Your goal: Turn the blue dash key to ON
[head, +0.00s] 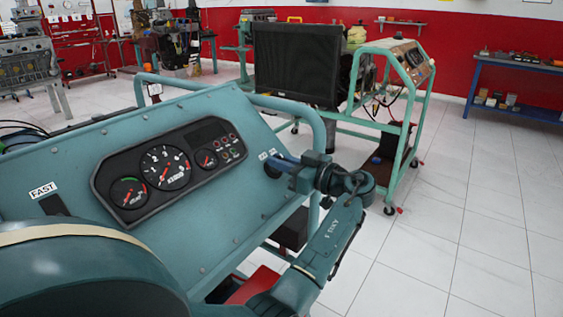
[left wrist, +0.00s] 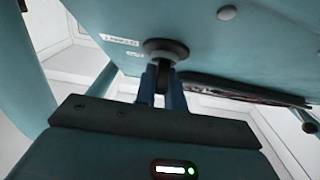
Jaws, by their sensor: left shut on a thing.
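The teal dash panel (head: 225,110) with its gauge cluster (head: 170,170) fills the left and middle of the head view. My left gripper (head: 276,162) is at the panel's right end, at the dark round key switch (head: 269,170). The left wrist view shows its two blue fingers (left wrist: 162,88) shut on the dash key (left wrist: 162,70), just below the round black switch collar (left wrist: 165,50). The key looks dark there. The fingers hide much of it, and I cannot read its turned position. My right gripper is not in view.
A "FAST" label (head: 43,190) is at the panel's left. A teal tube frame (head: 317,125) runs around the panel's back and right. Another engine trainer (head: 400,55) on wheels stands behind. A blue bench (head: 520,65) is far right. The tiled floor at right is clear.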

